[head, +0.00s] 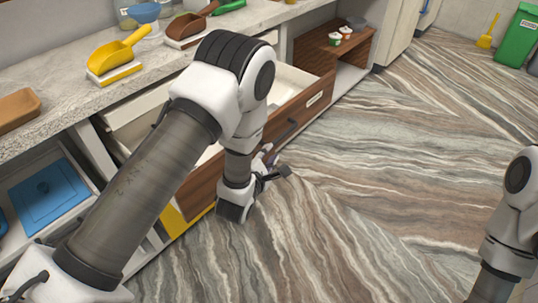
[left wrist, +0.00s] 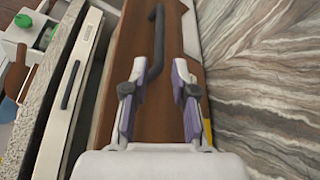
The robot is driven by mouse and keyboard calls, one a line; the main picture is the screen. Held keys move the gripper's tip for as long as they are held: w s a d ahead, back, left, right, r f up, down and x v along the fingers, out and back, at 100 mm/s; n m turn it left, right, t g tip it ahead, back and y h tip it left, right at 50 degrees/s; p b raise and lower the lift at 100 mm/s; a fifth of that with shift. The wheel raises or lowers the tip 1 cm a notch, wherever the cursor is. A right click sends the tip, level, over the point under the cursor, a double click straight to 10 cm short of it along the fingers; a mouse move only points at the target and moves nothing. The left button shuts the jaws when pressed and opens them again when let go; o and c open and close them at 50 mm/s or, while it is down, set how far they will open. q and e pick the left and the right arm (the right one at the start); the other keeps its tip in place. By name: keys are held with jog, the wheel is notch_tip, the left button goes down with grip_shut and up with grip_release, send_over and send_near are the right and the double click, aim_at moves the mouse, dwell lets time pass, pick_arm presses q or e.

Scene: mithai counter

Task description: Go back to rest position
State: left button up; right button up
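My left gripper (head: 270,172) is low in front of the pulled-out drawer with the brown wooden front (head: 312,112). In the left wrist view the left gripper (left wrist: 159,72) is open, its two fingers apart with nothing held. The dark drawer handle (left wrist: 156,40) shows just past the fingertips; its lower end lines up between them, and I cannot tell the exact gap. The drawer stands open, its pale inside partly hidden by my left arm. My right arm shows at the right edge of the head view; its gripper is out of view.
The stone counter (head: 48,75) above holds a yellow scoop (head: 118,52), a brown scoop (head: 190,25) and a blue bowl (head: 143,13). A blue lid (head: 48,197) lies on a lower shelf. A green bin (head: 520,38) stands far right. The marbled floor (head: 400,150) is clear.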

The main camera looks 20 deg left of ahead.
pick_arm(q)
jog(key=s+a+f+m+g+p, duration=0.1)
jog(key=s+f+m+g+p, duration=0.1)
jog(key=s+m+g, duration=0.3)
jog(key=s+a+f+m+g+p, duration=0.1)
jog(key=s+f+m+g+p, duration=0.2)
jog(key=s+m, duration=0.8)
jog(key=s+a+f+m+g+p, duration=0.2)
jog(key=s+m+g+p, duration=0.3)
jog(key=s, duration=1.2)
jog(key=m+g, duration=0.2)
jog(key=m, duration=0.1)
jog(key=shift+s+f+g+p, duration=0.3)
jog(key=shift+s+f+p, duration=0.1)
jog(key=shift+a, duration=0.1)
